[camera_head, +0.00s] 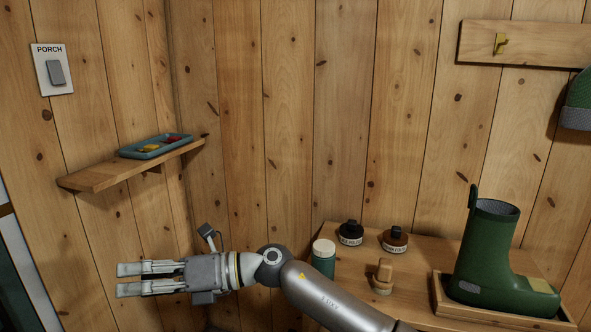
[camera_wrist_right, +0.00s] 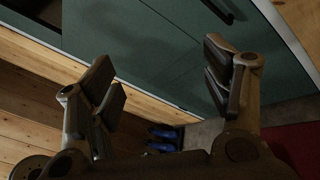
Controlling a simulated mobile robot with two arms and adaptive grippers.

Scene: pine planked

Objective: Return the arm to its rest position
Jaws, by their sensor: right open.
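My right gripper (camera_head: 133,279) reaches out to the left in the head view, below the wall shelf and clear of it. Its two fingers are apart, with nothing between them. In the right wrist view the open fingers (camera_wrist_right: 165,85) frame a dark green panelled front, and they hold nothing. The arm behind the gripper passes in front of the bench at the lower middle. My left gripper is not in view.
A wall shelf (camera_head: 100,179) holds a blue tray (camera_head: 128,153) with small red and yellow things. A bench (camera_head: 345,292) carries a green boot (camera_head: 485,255) in a wooden tray (camera_head: 440,309), two dark jars, a green container (camera_head: 323,263) and a wooden-handled brush (camera_head: 383,275). Open air surrounds the gripper.

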